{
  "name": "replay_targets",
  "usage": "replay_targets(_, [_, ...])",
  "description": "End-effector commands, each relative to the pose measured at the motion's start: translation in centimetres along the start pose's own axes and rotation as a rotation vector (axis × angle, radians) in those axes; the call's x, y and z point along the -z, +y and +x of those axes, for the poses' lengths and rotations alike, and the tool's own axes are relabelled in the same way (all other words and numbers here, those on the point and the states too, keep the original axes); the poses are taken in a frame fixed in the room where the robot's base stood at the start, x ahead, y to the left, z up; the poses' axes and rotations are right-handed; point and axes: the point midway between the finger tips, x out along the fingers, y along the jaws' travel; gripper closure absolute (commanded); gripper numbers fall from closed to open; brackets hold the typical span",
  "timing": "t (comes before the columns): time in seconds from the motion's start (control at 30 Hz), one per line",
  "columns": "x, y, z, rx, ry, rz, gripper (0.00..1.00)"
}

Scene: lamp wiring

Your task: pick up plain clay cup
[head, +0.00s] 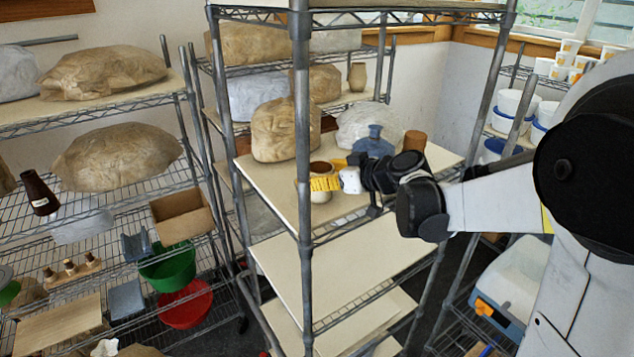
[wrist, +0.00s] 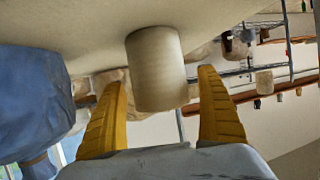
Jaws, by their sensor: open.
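The plain clay cup (head: 320,196) is a small pale beige cup with a brown inside. It stands upright near the front corner post on the middle rack's upper board (head: 270,186). My gripper (head: 330,174) is at the cup, with its yellow fingers open. One finger crosses in front of the cup and hides part of its side. In the wrist view, where the scene is upside down, the cup (wrist: 157,70) is between the two spread fingers, with a visible gap on each side. I cannot tell how far it reaches in between them.
A blue vase (head: 373,146) stands just behind my gripper; it looms large in the wrist view (wrist: 28,105). A brown cup (head: 414,141) and wrapped clay lumps (head: 281,131) share the board. The metal corner post (head: 303,110) is close beside the cup. The board below (head: 335,268) is empty.

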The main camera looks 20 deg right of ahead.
Motion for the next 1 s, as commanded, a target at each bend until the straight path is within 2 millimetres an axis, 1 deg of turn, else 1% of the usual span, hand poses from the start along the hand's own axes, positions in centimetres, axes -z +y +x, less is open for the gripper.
replay_targets(0.1, [0.0, 0.0, 0.0, -0.001, 0.0, 0.0, 0.14])
replay_targets(0.13, [0.0, 0.0, -0.1, -0.001, 0.0, 0.0, 0.17])
replay_targets(0.17, [0.0, 0.0, -0.1, -0.001, 0.0, 0.0, 0.26])
replay_targets(0.2, [0.0, 0.0, -0.1, -0.001, 0.0, 0.0, 0.38])
replay_targets(0.27, [0.0, 0.0, -0.1, -0.001, 0.0, 0.0, 0.56])
replay_targets(0.3, [0.0, 0.0, -0.1, -0.001, 0.0, 0.0, 0.69])
replay_targets(0.33, [0.0, 0.0, -0.1, -0.001, 0.0, 0.0, 0.78])
replay_targets(0.37, [0.0, 0.0, -0.1, -0.001, 0.0, 0.0, 0.84])
replay_targets(0.77, [0.1, 0.0, -0.1, -0.001, 0.0, 0.0, 0.84])
replay_targets(0.87, [0.6, 0.0, -0.3, -0.001, 0.0, 0.0, 0.84])
replay_targets(1.0, [2.1, 0.0, -1.0, -0.001, 0.0, 0.0, 0.84])
